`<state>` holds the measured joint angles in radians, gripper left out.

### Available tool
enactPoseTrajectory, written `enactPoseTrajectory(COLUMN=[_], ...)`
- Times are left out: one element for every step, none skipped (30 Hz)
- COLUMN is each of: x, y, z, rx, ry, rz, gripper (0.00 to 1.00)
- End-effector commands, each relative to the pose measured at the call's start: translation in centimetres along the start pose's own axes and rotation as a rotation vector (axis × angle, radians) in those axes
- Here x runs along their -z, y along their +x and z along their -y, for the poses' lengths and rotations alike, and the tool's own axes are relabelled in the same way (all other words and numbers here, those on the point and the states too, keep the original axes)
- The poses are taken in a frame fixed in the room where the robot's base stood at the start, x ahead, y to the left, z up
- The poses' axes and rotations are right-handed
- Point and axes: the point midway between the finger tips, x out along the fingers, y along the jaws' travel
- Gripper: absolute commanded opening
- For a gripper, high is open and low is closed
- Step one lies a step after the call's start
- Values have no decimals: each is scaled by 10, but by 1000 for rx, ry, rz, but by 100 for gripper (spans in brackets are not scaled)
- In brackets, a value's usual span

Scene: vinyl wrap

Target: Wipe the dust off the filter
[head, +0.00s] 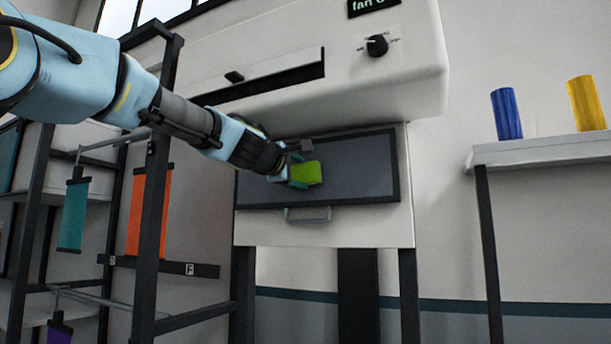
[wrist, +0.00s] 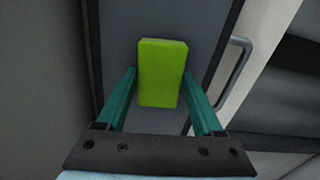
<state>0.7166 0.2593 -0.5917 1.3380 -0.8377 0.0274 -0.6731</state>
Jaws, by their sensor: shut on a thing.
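The filter (head: 365,178) is a flat dark grey panel in a black frame, set in the white front of the machine; it also shows in the wrist view (wrist: 120,35). No distinct dust can be made out on it. My gripper (head: 294,172) is in front of the filter, left of its middle. It is shut on a lime green sponge-like block (head: 307,173). In the wrist view the block (wrist: 162,75) sits between the two teal fingers (wrist: 162,95). Whether the block touches the filter I cannot tell.
A grey handle (head: 307,215) sticks out below the filter. The white machine housing (head: 400,85) with a knob (head: 377,45) overhangs it. A black rack (head: 150,220) stands at left. A shelf (head: 540,150) at right holds blue (head: 506,113) and yellow (head: 586,103) rolls.

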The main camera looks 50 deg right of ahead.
Motion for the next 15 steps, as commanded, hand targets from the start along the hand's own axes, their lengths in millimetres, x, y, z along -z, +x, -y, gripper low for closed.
enactPoseTrajectory(x=[6,8,12,14,16,18,18,19,20,20,21,23,25,27,30], y=[0,0,-1,-1,-1,-1,-1,-1,-1,-1,-1,-1,0,0,0], z=[2,1,1,0,0,0,0,-1,-1,-2,-2,-2,-2,-2,-1], rx=[-1,-1,-1,-1,-1,-1,0,0,0,0,0,-1,-1,-1,-1], ry=[0,0,0,0,0,0,0,0,0,0,0,0,0,0,-1], rz=[-2,-2,-1,-1,-1,0,0,1,1,1,0,0,-1,-1,-2], gripper=[24,24,24,24,24,24,24,24,24,24,24,24,24,24,24])
